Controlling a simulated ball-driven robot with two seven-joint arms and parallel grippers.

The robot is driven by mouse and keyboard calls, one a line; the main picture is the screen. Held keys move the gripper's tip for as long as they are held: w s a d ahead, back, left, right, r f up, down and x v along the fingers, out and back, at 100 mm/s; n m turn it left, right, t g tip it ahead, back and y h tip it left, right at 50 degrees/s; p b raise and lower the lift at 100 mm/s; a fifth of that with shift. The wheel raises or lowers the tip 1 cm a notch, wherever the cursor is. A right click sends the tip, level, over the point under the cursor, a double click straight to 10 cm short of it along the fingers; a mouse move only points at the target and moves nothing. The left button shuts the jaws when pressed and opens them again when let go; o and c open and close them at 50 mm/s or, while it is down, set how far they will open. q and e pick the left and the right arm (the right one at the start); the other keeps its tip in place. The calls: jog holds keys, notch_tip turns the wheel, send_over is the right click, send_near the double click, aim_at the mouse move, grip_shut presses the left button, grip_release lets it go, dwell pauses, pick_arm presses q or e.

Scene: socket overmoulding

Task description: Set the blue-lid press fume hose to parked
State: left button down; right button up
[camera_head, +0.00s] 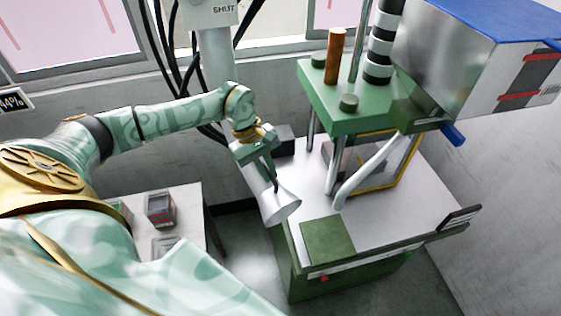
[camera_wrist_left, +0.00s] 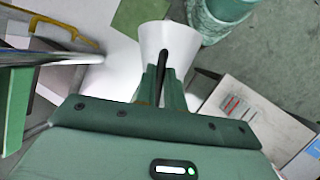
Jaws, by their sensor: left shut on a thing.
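The fume hose ends in a white flared hood (camera_head: 280,207), which hangs tilted over the left front edge of the press table. My left gripper (camera_head: 263,160) is shut on the dark handle of the hood. In the left wrist view the white hood (camera_wrist_left: 168,40) is just beyond the fingers, with the dark handle (camera_wrist_left: 161,72) between them. A pale upright duct (camera_head: 216,55) marked SHUT stands behind my left wrist; its link to the hood is hidden. The blue-lid press (camera_head: 445,60) stands at right, its blue lid at the top. My right gripper is out of view.
The press has a green upper plate (camera_head: 345,110) on metal posts and a pale table (camera_head: 385,225) with a green pad (camera_head: 327,240) in front. A side table (camera_head: 190,197) with small boxes is at lower left. Dark cables hang beside the duct.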

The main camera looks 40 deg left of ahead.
pick_arm(q)
jog(key=s+a+m+g+b, duration=0.1)
jog(key=s+a+m+b, duration=0.1)
jog(key=s+a+m, duration=0.2)
jog(key=shift+s+r, duration=0.3)
jog(key=shift+s, duration=0.8)
jog(key=shift+a, duration=0.1)
jog(key=c, duration=1.5)
grip_release()
jog(key=shift+s+f+g, duration=0.1)
jog(key=shift+g, duration=0.2)
notch_tip(320, 180, up, 7)
jog(key=b, duration=0.1)
send_over(245, 175)
jog(key=s+a, duration=0.1)
jog(key=s, duration=0.2)
jog(key=shift+s, duration=0.1)
